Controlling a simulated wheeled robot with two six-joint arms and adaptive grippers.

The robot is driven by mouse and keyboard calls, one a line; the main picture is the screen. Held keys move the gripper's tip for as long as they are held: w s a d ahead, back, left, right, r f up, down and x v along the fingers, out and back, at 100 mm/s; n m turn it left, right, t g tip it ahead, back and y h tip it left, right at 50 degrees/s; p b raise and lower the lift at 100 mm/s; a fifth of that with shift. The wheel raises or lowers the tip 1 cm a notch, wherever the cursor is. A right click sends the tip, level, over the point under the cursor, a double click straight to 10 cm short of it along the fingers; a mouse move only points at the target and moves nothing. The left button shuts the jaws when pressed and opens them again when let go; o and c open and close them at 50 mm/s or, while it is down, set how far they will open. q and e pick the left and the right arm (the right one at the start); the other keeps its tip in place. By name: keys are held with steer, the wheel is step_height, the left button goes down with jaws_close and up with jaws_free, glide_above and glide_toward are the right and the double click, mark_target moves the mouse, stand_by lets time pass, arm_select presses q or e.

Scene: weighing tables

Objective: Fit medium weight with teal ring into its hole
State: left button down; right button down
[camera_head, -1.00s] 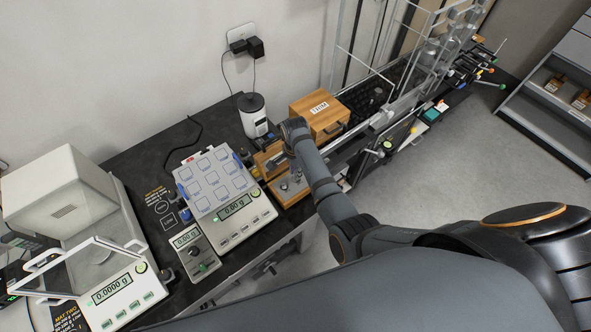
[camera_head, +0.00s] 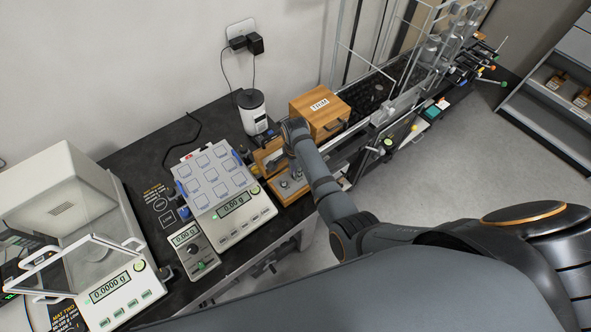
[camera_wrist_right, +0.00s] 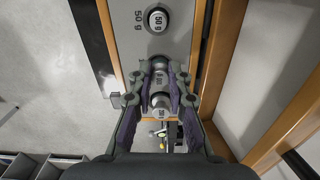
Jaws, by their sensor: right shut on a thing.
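In the head view the wooden weight block (camera_head: 284,199) with a grey top stands on the dark table right of the balance, with small metal weights on it. My right gripper (camera_wrist_right: 161,74) points down over the block in the wrist view. It is shut on a small metal weight, mostly hidden between its fingertips. Another metal weight (camera_wrist_right: 161,104) shows between the fingers lower in the picture. A 50 g weight (camera_wrist_right: 157,19) stands beside a "50 g" label on the grey top. I cannot make out a teal ring. My left gripper is not in view.
The balance (camera_head: 247,218) with a tilted tray of pale squares (camera_head: 213,178) stands left of the block. A wooden box (camera_head: 320,112) and a white cylindrical device (camera_head: 252,108) stand behind. The opened wooden lid (camera_wrist_right: 279,75) rises close on the gripper's right in the wrist view.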

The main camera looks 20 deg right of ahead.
steer(key=shift+f, duration=0.25)
steer(key=c, duration=1.2)
jaws_free()
